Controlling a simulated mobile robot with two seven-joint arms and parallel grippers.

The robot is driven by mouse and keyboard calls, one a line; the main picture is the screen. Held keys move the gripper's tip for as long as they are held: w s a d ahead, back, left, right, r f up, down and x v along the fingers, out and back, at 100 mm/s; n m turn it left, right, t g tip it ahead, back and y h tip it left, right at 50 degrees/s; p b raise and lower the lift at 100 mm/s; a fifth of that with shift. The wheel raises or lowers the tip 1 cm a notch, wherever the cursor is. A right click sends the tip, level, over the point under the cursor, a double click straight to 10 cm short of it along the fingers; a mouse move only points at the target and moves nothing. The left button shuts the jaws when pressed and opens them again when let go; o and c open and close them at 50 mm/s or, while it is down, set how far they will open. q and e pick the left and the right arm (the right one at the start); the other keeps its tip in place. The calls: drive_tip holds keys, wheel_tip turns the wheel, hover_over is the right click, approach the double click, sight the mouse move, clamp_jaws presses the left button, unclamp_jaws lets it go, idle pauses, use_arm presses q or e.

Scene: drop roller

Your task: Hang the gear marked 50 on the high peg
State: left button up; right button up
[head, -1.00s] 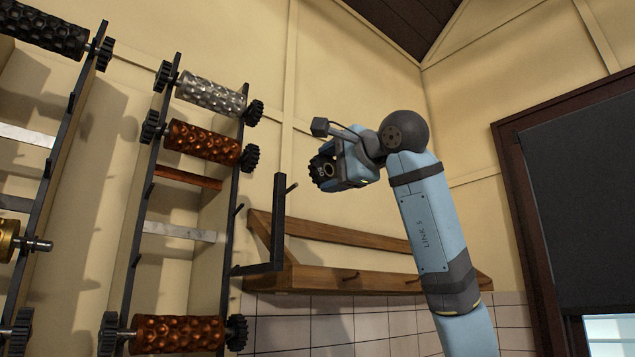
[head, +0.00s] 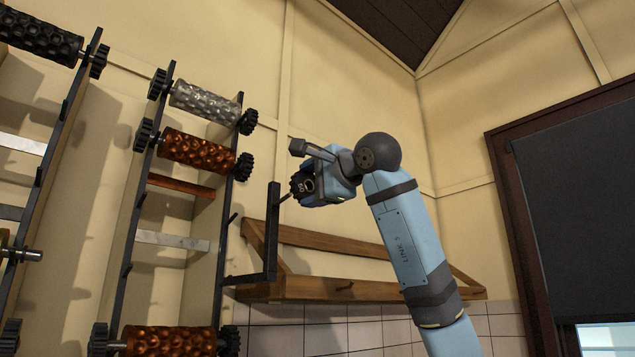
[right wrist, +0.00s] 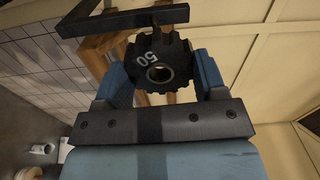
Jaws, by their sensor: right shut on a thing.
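The gear marked 50 (right wrist: 158,60) is black and toothed, with a round centre hole. Its number appears upside down in the right wrist view. My right gripper (right wrist: 161,76) is shut on it, one blue finger at each side. In the head view the gear (head: 301,187) is at the gripper's left end, close to the short high peg (head: 287,196) near the top of a black upright bracket (head: 273,225). The peg tip seems to meet or nearly meet the gear; I cannot tell whether it is in the hole. My left gripper is out of view.
Racks with textured rollers stand to the left, including a silver roller (head: 203,101) and a copper roller (head: 197,150). A dark-framed window (head: 580,220) is at right. Open air surrounds the arm above.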

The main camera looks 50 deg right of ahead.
sight(290, 196)
drive_tip(key=shift+w+d, duration=0.15)
drive_tip(key=shift+w, duration=1.15)
drive_tip(key=shift+w+d, duration=0.15)
drive_tip(key=shift+w, duration=1.1)
drive_tip(key=shift+w+f, duration=0.15)
drive_tip(key=shift+w, duration=0.75)
drive_tip(key=shift+w+d, duration=0.1)
drive_tip(key=shift+w, duration=0.25)
drive_tip(key=o, duration=1.2)
drive_tip(key=shift+f, duration=0.1)
